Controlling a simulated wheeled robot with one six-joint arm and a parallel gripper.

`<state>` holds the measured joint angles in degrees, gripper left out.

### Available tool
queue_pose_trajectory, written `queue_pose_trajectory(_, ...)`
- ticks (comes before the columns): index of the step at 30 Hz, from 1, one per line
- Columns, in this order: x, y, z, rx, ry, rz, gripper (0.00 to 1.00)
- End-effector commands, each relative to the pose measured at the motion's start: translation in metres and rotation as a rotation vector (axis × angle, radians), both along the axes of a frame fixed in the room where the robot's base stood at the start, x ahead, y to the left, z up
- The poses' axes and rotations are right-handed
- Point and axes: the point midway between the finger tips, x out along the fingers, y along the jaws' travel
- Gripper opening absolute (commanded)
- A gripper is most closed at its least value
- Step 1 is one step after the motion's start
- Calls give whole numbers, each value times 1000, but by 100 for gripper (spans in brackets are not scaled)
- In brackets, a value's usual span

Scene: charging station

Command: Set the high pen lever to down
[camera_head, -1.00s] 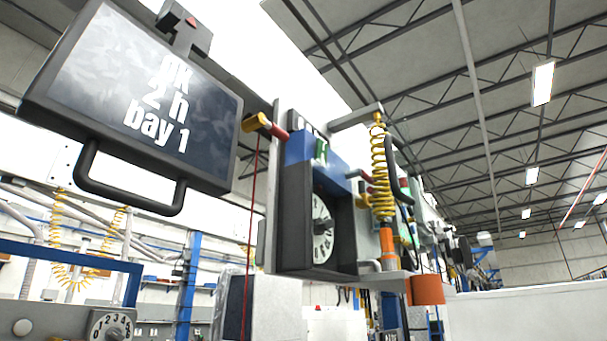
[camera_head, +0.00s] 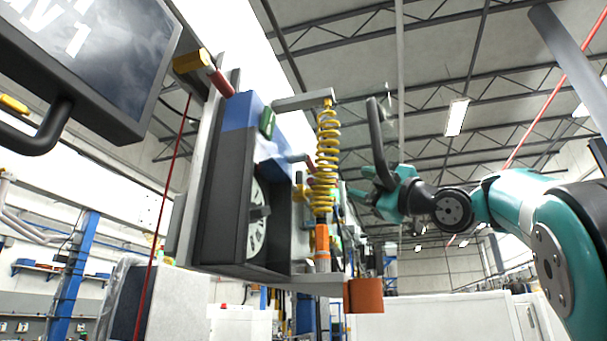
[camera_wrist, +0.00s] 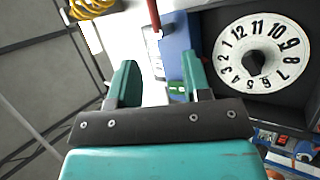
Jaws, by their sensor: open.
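I cannot tell for certain which part is the high pen lever. A short lever with a pinkish-red grip (camera_head: 300,158) sticks out of the blue-topped dark housing in the head view, left of my gripper (camera_head: 364,186). A red rod (camera_wrist: 153,16) shows in the wrist view, above the gap between my fingers (camera_wrist: 161,80). My gripper is open, with nothing between its teal fingers. It is apart from the housing. A yellow and red bar (camera_head: 205,72) also sticks out at the housing's upper left, with a red cord hanging near it.
A yellow coil (camera_head: 327,155) hangs from a grey bracket between the housing and my gripper. A white dial (camera_wrist: 262,55) sits in the housing. A screen (camera_head: 95,55) stands left.

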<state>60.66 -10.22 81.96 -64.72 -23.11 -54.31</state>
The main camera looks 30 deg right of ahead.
Motion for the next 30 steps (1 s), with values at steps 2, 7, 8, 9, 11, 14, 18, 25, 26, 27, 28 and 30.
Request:
queue_pose_trajectory(2, -5, -3, 9, -28, -26, -17, 44)
queue_pose_trajectory(7, 8, -3, 23, -32, -31, -21, 44)
queue_pose_trajectory(8, 12, -2, 26, -30, -30, -21, 44)
queue_pose_trajectory(9, 18, 0, 31, -30, -29, -21, 44)
queue_pose_trajectory(11, 29, 1, 39, -29, -29, -21, 44)
queue_pose_trajectory(14, 49, 5, 51, -28, -27, -21, 44)
queue_pose_trajectory(18, 76, 11, 68, -27, -27, -22, 44)
queue_pose_trajectory(25, 115, 21, 89, -28, -26, -22, 44)
queue_pose_trajectory(26, 118, 22, 91, -28, -26, -23, 44)
queue_pose_trajectory(27, 123, 22, 93, -27, -26, -24, 44)
queue_pose_trajectory(28, 126, 23, 94, -28, -26, -23, 44)
queue_pose_trajectory(30, 131, 24, 96, -28, -27, -25, 44)
